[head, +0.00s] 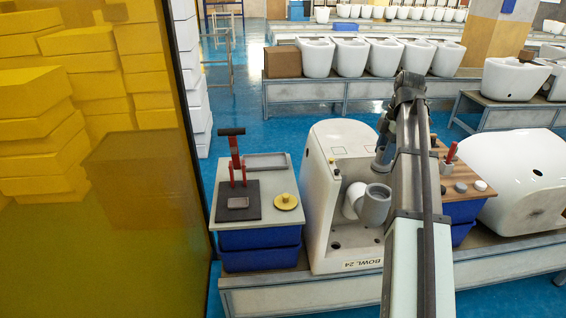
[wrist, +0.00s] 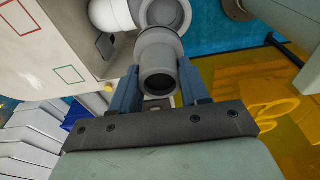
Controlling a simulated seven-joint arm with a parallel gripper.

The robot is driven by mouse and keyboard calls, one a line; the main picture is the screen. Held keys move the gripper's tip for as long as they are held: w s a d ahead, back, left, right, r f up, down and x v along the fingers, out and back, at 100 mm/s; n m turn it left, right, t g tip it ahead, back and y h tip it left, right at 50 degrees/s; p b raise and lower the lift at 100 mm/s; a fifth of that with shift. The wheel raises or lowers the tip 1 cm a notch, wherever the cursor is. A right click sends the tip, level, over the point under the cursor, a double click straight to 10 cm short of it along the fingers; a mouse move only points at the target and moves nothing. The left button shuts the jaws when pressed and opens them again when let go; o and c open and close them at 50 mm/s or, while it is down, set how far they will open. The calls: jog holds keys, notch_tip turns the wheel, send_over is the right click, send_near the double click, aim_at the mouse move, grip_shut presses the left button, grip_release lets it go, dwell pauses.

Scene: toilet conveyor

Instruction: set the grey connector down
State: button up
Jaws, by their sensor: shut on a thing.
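My gripper (head: 384,145) is shut on the grey connector (head: 382,161), above the bowl unit's open recess. In the wrist view the blue-grey fingers of my gripper (wrist: 159,88) clasp the connector (wrist: 159,72) from both sides. It is a short grey tube with a wider collar at its far end. The white elbow pipe (head: 350,203) with its grey socket (head: 376,203) lies below in the recess. In the wrist view the socket (wrist: 166,13) shows just past the collar; I cannot tell whether they touch. My arm partly hides the connector's right side in the head view.
The white bowl (head: 324,165) labelled BOWL 24 stands on the conveyor. At left, a grey-topped stand (head: 273,219) holds a black pad, red-handled tool, grey tray (head: 265,162) and yellow disc (head: 286,201). At right, a wooden board (head: 464,202) carries small round parts, partly behind my arm.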

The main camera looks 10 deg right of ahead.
jog(key=w+a, duration=0.4)
jog(key=w, duration=0.6)
send_over(274, 162)
notch_tip(274, 162, down, 10)
notch_tip(274, 162, down, 10)
jog(key=shift+s+r, duration=0.15)
jog(key=shift+r, duration=0.1)
jog(key=shift+f, duration=0.1)
jog(key=o, duration=1.1)
jog(key=r, duration=0.4)
jog(key=d+r, duration=0.1)
jog(key=r, duration=0.7)
jog(key=shift+d+r, duration=0.1)
jog(key=shift+d, duration=0.25)
